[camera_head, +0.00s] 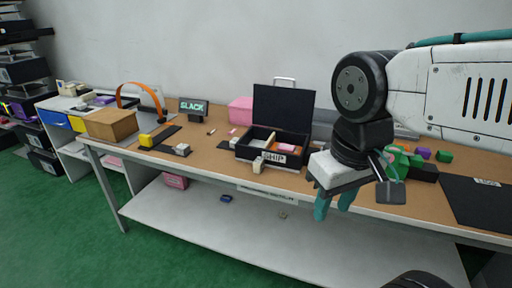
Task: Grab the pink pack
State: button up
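Several pink things are in view, and I cannot tell which one is the pack. A small flat pink item (287,148) lies in the right compartment of the open black box marked SHIP (273,157). A larger pink box (240,110) stands at the back of the bench, left of the SHIP box's raised lid. Another pink box (176,181) sits on the lower shelf. My gripper (333,208) hangs at the bench's front edge, right of the SHIP box, pointing down. Its two teal fingers are apart, with nothing seen between them.
The wooden bench (212,158) also bears a SLACK display (194,108), a yellow block (146,140) and an orange arch (140,88). Green and purple blocks (424,154) lie right of my gripper. A black panel (478,203) is at the right. The lower shelf is mostly clear.

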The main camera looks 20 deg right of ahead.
aim_at(289, 148)
jog(key=z, duration=0.05)
jog(key=i, duration=1.05)
jog(key=z, duration=0.65)
